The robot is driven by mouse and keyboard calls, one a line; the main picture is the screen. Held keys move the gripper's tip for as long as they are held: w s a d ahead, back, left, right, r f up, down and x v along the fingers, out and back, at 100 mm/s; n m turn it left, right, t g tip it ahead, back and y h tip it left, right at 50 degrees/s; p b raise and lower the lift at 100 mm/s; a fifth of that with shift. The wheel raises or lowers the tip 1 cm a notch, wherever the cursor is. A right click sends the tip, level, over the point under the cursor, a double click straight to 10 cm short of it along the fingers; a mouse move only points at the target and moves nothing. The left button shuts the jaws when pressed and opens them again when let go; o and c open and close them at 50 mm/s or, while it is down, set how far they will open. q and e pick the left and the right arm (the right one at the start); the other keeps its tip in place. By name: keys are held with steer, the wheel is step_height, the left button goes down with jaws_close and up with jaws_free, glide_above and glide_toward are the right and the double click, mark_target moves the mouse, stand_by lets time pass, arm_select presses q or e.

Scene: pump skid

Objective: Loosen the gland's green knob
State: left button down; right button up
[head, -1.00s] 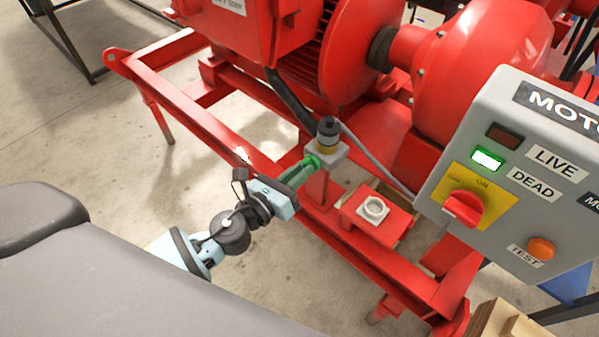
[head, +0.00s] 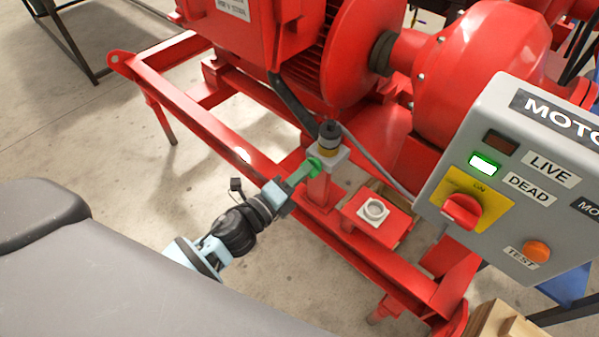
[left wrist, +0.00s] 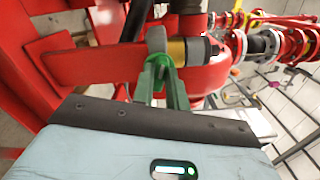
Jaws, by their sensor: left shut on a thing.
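The gland's green knob (head: 314,165) sits on the side of a small grey block (head: 334,157) on a red post, below a black and yellow plug (head: 329,137). My left gripper (head: 309,169), with green fingers, reaches it from the lower left and is shut on it. In the left wrist view the fingers (left wrist: 163,85) close around the knob, which is mostly hidden behind them. The black and yellow plug lies sideways there (left wrist: 192,50). My right gripper is in no view.
A grey control box (head: 520,180) with a red switch and lit green lamp stands at the right. Red frame rails (head: 200,120) and a dark cable (head: 290,100) are close by.

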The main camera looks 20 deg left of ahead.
arm_select(q)
steer(key=shift+n+p, duration=0.45)
steer(key=shift+n, duration=1.25)
steer(key=c, duration=1.4)
jaws_free()
steer(key=v, duration=0.7)
steer(key=shift+s+a+b, duration=0.15)
steer(key=shift+s+b, duration=0.15)
steer(key=shift+s, duration=0.05)
